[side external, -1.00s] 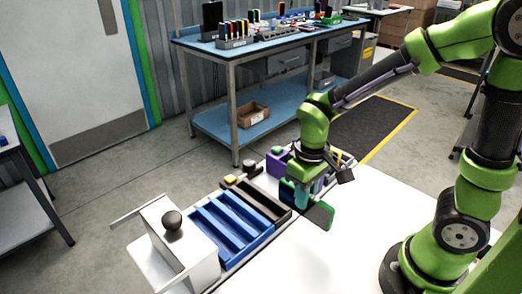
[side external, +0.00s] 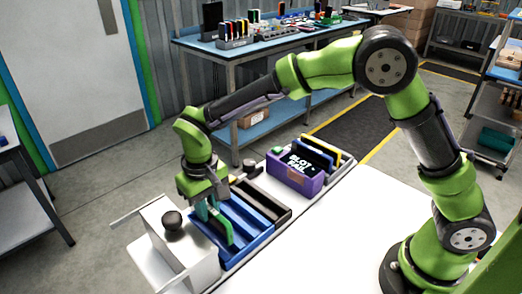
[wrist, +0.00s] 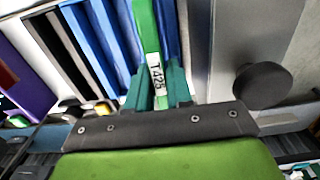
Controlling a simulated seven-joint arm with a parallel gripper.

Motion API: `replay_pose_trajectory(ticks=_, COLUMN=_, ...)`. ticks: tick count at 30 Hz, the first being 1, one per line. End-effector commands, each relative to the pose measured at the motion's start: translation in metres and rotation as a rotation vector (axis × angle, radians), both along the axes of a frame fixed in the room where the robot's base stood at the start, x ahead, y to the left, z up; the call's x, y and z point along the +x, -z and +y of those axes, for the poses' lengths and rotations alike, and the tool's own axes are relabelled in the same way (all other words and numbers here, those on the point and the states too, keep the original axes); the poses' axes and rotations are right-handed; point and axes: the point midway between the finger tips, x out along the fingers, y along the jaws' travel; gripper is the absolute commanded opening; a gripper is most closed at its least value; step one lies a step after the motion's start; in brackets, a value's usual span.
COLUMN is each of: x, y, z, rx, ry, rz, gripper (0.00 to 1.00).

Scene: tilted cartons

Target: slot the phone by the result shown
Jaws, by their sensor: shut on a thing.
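My gripper (side external: 206,210) is shut on a green-edged phone (side external: 223,230), held on edge over the left end of the blue slotted tray (side external: 256,237). In the wrist view, the teal fingers of my gripper (wrist: 160,92) pinch the phone (wrist: 147,32), which has a white label (wrist: 157,74) that looks like "T425". The blue tray's ribs (wrist: 104,32) run beside it. I cannot tell whether its lower edge is inside a slot. A purple unit (side external: 290,182) carries a dark screen (side external: 308,161) with white lettering that looks like "SLOT FAIL".
A white box with a black knob (side external: 172,222) stands close left of my gripper; the knob also shows in the wrist view (wrist: 262,85). A black slotted tray (side external: 270,206) lies between the blue tray and the purple unit. The white table (side external: 330,240) in front is clear.

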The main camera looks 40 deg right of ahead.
Motion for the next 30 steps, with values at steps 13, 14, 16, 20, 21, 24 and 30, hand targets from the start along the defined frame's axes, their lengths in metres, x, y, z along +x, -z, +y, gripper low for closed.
replay_pose_trajectory(ticks=13, x=0.000, y=0.030, z=0.000, rx=0.000, ry=0.000, rz=0.001, gripper=0.00)
replay_pose_trajectory(ticks=14, x=0.000, y=0.031, z=0.000, rx=0.000, ry=0.000, rz=0.001, gripper=0.00)
replay_pose_trajectory(ticks=16, x=0.000, y=0.034, z=0.000, rx=0.000, ry=0.000, rz=0.001, gripper=0.00)
replay_pose_trajectory(ticks=20, x=0.000, y=0.036, z=0.000, rx=0.001, ry=-0.001, rz=0.000, gripper=0.00)
replay_pose_trajectory(ticks=21, x=0.000, y=0.037, z=0.000, rx=0.001, ry=0.000, rz=-0.001, gripper=0.00)
replay_pose_trajectory(ticks=24, x=0.000, y=0.037, z=0.000, rx=0.001, ry=0.000, rz=-0.001, gripper=0.00)
replay_pose_trajectory(ticks=30, x=0.000, y=0.037, z=0.000, rx=0.001, ry=0.000, rz=-0.001, gripper=0.00)
